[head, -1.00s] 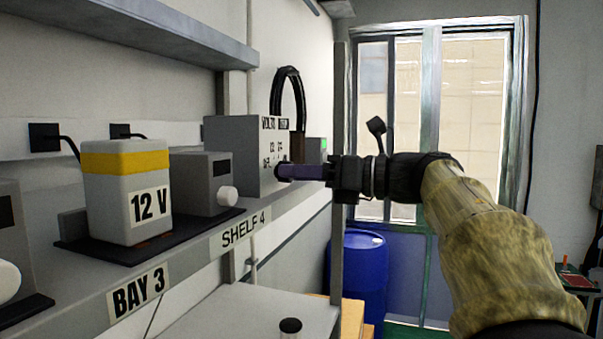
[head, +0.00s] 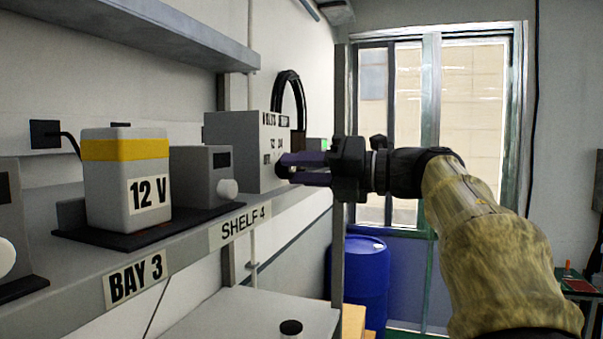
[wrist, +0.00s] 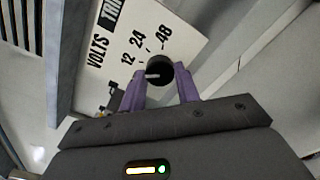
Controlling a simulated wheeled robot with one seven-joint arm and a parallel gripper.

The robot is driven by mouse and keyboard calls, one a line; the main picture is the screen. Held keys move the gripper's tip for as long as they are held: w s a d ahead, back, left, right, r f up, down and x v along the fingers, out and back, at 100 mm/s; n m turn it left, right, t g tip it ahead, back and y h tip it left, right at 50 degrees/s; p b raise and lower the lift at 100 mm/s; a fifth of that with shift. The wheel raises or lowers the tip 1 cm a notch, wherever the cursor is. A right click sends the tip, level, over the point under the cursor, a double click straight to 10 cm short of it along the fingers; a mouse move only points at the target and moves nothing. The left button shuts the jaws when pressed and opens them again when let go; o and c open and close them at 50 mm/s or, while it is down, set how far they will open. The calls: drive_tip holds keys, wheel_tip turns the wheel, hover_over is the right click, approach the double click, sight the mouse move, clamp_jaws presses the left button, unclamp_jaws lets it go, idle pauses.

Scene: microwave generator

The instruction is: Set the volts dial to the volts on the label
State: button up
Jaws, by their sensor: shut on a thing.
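A white canister with a yellow band (head: 127,185) stands on the shelf in the head view, and its label (head: 149,196) reads "12 V". The volts dial is a black knob (wrist: 161,76) on the white panel (wrist: 128,30) of a grey box (head: 234,147). The panel shows "VOLTS" and the marks 12, 24 and 48. My gripper (head: 290,171) has its purple fingers shut on the knob, one on each side, as the wrist view (wrist: 160,84) shows. A pale pointer line on the knob points left, a little below the 12 mark. Lower marks are partly hidden by a finger.
A grey box with a white knob (head: 227,189) stands between the canister and the dial box. The shelf edge (head: 80,283) carries "BAY 3" and "SHELF 4" signs. A blue drum (head: 364,275) stands below right. Open space lies before the window.

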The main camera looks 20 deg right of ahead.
drive_tip(key=shift+m, duration=1.1)
drive_tip(key=o, duration=1)
drive_tip(key=shift+f, duration=0.1)
